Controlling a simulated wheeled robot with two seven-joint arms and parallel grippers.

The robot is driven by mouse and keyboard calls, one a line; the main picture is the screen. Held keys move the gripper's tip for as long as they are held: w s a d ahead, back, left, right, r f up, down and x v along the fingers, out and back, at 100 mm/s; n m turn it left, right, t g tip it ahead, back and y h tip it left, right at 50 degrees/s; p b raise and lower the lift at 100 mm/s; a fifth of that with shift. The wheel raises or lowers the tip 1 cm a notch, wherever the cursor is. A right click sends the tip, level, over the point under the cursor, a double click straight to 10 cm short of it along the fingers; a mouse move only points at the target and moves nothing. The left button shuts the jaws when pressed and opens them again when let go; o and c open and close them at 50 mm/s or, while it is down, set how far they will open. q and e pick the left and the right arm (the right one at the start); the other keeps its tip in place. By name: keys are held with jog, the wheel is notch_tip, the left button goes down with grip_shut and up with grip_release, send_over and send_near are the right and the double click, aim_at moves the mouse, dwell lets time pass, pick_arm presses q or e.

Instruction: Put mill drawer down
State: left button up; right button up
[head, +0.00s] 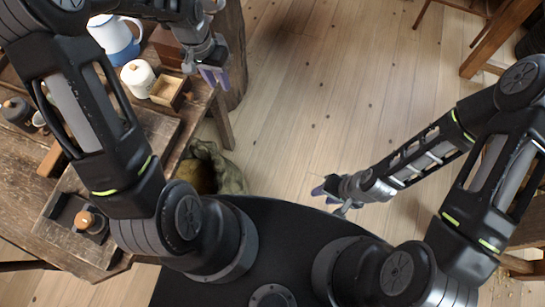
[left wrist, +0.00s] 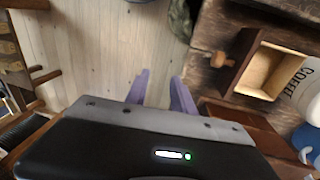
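The mill drawer (head: 170,91), a small open-topped wooden box with a pale inside, rests on the table beside a white canister. It also shows in the left wrist view (left wrist: 268,72), where its round wooden knob (left wrist: 222,60) points toward the table edge. My left gripper (head: 213,77) is open, with nothing between its purple fingers, and is apart from the drawer, off to the knob side. Its fingers show in the left wrist view (left wrist: 158,92). The brown mill body (head: 165,47) stands behind, partly hidden by my left arm. My right gripper (head: 331,197) is open and empty over the floor.
The white canister (head: 138,78) lettered "COFFEE" and a blue-and-white jug (head: 115,40) stand close to the drawer. A dark tray (head: 80,217) with a round-topped item lies at the table's near end. A sack (head: 215,168) stands on the floor. The middle floor is clear.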

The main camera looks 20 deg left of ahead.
pick_arm(q)
jog(key=s+d+f+h, duration=0.2)
jog(key=s+d+f, duration=0.4)
jog(key=d+f, duration=0.5)
jog(key=s+d+f+n, duration=0.3)
jog(key=s+d+f, duration=0.3)
jog(key=s+d, duration=0.3)
jog(key=s, duration=0.3)
jog(key=shift+s+d+f+h, duration=0.25)
jog(key=shift+d+f+h, duration=0.05)
jog(key=shift+d+f, duration=0.1)
